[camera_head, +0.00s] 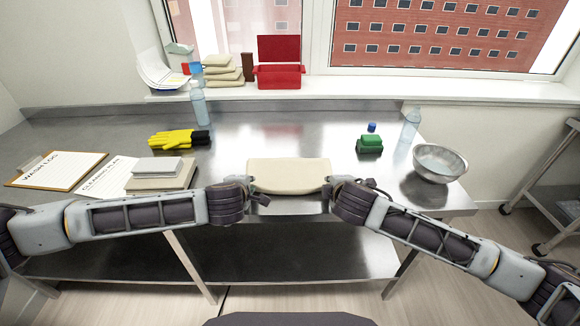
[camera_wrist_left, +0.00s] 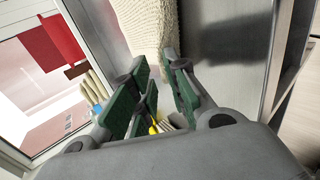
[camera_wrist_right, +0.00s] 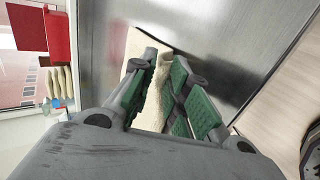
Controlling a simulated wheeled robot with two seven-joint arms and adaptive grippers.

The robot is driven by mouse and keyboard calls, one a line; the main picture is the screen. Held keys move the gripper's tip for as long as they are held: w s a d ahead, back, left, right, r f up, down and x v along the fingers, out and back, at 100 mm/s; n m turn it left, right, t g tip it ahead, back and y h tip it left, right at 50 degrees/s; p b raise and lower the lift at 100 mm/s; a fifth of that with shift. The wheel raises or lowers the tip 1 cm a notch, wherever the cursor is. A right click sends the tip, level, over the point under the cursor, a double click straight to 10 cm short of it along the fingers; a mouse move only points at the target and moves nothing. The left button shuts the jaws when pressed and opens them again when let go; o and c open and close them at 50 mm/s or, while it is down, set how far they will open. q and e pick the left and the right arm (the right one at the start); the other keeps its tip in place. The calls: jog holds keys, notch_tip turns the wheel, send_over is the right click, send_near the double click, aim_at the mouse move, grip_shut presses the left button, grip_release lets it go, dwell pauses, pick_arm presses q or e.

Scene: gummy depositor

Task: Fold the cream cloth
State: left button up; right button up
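The cream cloth (camera_head: 290,172) lies as a flat rectangle near the front edge of the steel table, between my two grippers. My left gripper (camera_head: 250,187) is at its left front corner. In the left wrist view the cloth (camera_wrist_left: 150,25) reaches to the fingertips (camera_wrist_left: 155,62), which stand apart with a gap between the green pads. My right gripper (camera_head: 334,186) is at the right front corner. In the right wrist view part of the cloth (camera_wrist_right: 154,95) runs between the fingers (camera_wrist_right: 166,62); whether they press on it is unclear.
On the steel table (camera_head: 290,120), yellow gloves (camera_head: 178,139), a grey stack (camera_head: 160,175) and clipboard (camera_head: 58,170) lie left. A green item (camera_head: 370,145), bottle (camera_head: 411,125) and metal bowl (camera_head: 438,163) stand right. The table behind the cloth is clear.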

pick_arm(q)
jog(key=o, duration=0.4)
jog(key=shift+c, duration=0.2)
pick_arm(e)
jog(key=o, duration=0.4)
jog(key=shift+c, duration=0.2)
